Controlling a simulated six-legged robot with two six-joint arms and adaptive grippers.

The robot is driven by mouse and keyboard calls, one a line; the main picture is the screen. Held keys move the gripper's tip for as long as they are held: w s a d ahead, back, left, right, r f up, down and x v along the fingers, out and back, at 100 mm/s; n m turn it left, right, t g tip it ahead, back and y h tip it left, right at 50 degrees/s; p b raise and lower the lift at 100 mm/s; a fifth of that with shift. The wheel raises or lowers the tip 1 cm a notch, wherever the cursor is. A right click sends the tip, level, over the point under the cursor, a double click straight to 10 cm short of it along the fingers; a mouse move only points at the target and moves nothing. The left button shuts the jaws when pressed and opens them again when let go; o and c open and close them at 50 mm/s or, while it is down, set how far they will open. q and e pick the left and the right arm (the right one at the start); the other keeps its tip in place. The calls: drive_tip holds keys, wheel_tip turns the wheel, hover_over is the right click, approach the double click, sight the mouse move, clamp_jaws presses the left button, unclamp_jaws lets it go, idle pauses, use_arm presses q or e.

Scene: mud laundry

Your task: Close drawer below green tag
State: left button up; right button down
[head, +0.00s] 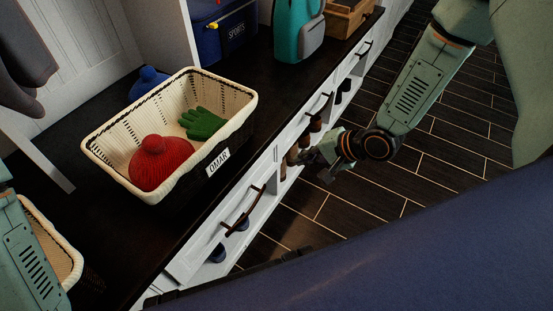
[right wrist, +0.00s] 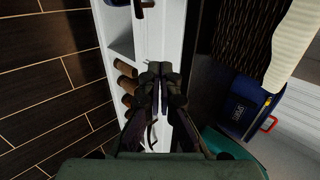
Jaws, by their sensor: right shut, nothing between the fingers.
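White drawer fronts with dark handles run along the bench edge: a near one (head: 215,238), a middle one (head: 299,124) and a far one. No green tag is visible in either view. I cannot tell for certain how far any drawer stands out. My right gripper (head: 318,160) is beside the bench front, below the middle handle (head: 320,104). In the right wrist view its fingers (right wrist: 158,72) are together and empty, over the white front (right wrist: 158,40). My left arm enters at the left edge; its gripper is out of view.
A cream basket (head: 103,162) labelled OMAR holds a red hat (head: 160,162) and green gloves (head: 203,123) on the dark bench top (head: 262,100). A teal bottle-like bag (head: 292,30) and a blue bag (head: 225,35) stand beyond. Shoes fill cubbies below. The plank floor (head: 345,212) is clear.

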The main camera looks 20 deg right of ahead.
drive_tip(key=s+a+f+g+p, duration=0.1)
drive_tip(key=s+a+f+p, duration=0.1)
drive_tip(key=s+a+p, duration=0.4)
use_arm(q)
wheel_tip(320, 180, up, 8)
drive_tip(key=f, duration=0.1)
use_arm(e)
drive_tip(key=t+b, duration=0.2)
drive_tip(key=b, duration=0.3)
approach(246, 178)
drive_tip(key=x, duration=0.5)
drive_tip(key=shift+d+f, duration=0.15)
drive_tip(key=shift+f, duration=0.35)
drive_tip(key=shift+w+a, duration=0.25)
use_arm(q)
wheel_tip(246, 178, down, 5)
drive_tip(key=shift+f, duration=0.15)
use_arm(e)
drive_tip(key=shift+r, duration=0.1)
